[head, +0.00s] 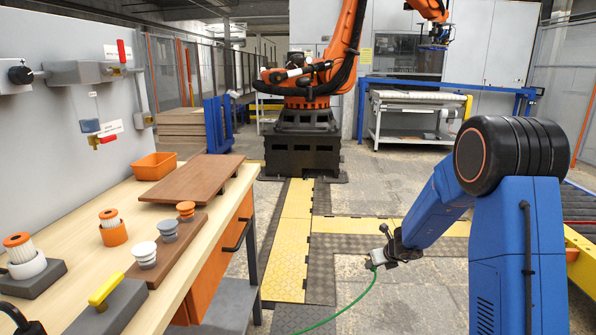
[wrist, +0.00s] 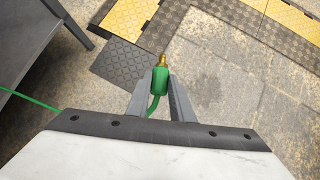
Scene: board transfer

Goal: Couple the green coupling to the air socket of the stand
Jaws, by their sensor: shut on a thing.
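My gripper (head: 376,260) is at the end of my blue arm, out over the floor to the right of the workbench. In the wrist view my gripper (wrist: 160,92) is shut on the green coupling (wrist: 160,81). The coupling has a brass tip pointing away from the gripper. A green hose (head: 345,308) hangs from it and runs down toward the bottom of the head view. It also trails left in the wrist view (wrist: 36,103). I cannot tell the stand's air socket apart in either view.
The wooden workbench (head: 80,220) on the left holds a brown board (head: 192,179), an orange bin (head: 154,166) and several filters and caps. A grey panel with valves stands behind it. Yellow and black floor mats (head: 292,243) lie beyond the bench. An orange robot (head: 330,60) stands at the back.

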